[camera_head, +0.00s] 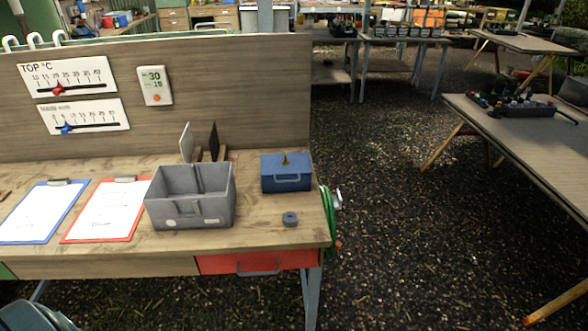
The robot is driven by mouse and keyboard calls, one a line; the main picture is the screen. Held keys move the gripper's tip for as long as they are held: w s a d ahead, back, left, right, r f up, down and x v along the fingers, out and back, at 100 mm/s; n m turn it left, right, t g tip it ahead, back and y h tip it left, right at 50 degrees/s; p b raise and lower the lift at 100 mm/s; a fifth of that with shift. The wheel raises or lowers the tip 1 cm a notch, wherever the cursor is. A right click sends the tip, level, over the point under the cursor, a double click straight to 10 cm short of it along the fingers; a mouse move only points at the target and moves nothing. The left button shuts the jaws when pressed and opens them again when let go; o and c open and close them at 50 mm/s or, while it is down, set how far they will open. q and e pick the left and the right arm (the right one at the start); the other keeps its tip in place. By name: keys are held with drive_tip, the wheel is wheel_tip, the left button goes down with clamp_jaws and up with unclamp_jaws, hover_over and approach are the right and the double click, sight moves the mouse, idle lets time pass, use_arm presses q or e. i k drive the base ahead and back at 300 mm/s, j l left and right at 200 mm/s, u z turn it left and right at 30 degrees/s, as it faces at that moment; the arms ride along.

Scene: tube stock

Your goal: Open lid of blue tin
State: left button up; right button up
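The blue tin (286,180) stands at the right end of the wooden workbench, near the back panel. It is a box with a handle on its front and a small brass-coloured knob or point on top. Its lid looks shut.
A grey open bin (190,208) stands left of the tin. A small dark grey ring (290,218) lies in front of the tin. Red (107,215) and blue (40,222) clipboards lie further left. A red drawer (255,262) is under the bench top (262,236). Gravel floor lies to the right.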

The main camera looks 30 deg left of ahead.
sight(271, 164)
drive_tip(key=j+u, duration=0.2)
drive_tip(key=u, duration=0.3)
drive_tip(key=j+u, duration=0.25)
drive_tip(key=u, duration=0.2)
drive_tip(key=i+l, duration=0.05)
